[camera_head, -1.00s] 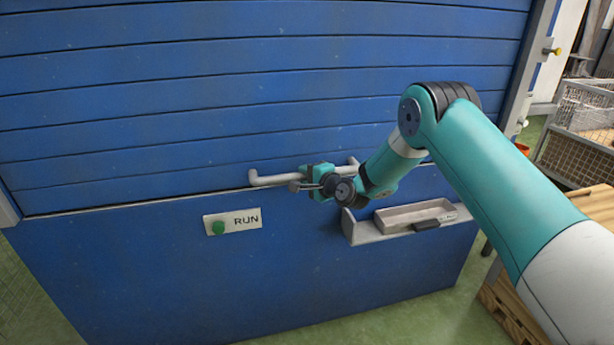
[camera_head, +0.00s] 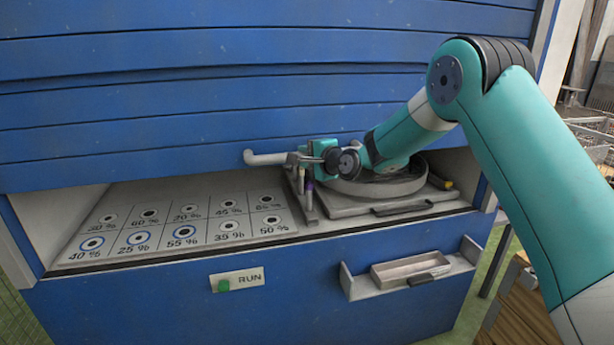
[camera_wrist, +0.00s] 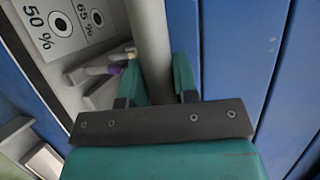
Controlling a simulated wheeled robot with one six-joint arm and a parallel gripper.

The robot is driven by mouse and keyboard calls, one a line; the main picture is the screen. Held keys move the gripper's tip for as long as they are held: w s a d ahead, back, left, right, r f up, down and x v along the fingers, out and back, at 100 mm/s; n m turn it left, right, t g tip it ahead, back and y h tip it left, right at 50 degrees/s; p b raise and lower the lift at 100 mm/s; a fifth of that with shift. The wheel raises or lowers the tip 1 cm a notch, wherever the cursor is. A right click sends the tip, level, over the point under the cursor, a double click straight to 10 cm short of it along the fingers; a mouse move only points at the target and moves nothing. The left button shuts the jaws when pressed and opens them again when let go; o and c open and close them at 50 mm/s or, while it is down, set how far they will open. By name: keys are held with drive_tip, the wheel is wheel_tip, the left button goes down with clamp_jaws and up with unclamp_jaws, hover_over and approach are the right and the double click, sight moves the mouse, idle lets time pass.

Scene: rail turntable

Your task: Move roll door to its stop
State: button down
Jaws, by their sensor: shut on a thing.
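The blue slatted roll door (camera_head: 250,90) is partly raised in the head view, with an open gap below its lower edge. A grey bar handle (camera_head: 264,159) runs along the door near that edge. My gripper (camera_head: 305,158) is shut on the handle, right of its left bend. In the wrist view the handle (camera_wrist: 148,40) passes between the two teal fingers of my gripper (camera_wrist: 165,88), and the door (camera_wrist: 240,60) fills the right side. My arm hides the right part of the handle.
Inside the opening lies a white board (camera_head: 180,225) with percent labels and round marks. A round turntable (camera_head: 375,185) sits behind my gripper. Below are a RUN button plate (camera_head: 237,280) and a shelf with a tray (camera_head: 410,271). A wooden pallet (camera_head: 510,300) stands at right.

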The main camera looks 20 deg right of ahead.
drive_tip(key=p, duration=0.6)
approach(293, 88)
drive_tip(key=x, duration=0.4)
drive_tip(key=shift+w, duration=0.1)
drive_tip(key=c, duration=0.9)
unclamp_jaws()
drive_tip(key=shift+f, duration=0.15)
drive_tip(key=b+v, duration=0.6)
drive_tip(key=v, duration=1.1)
drive_tip(key=shift+s, duration=0.25)
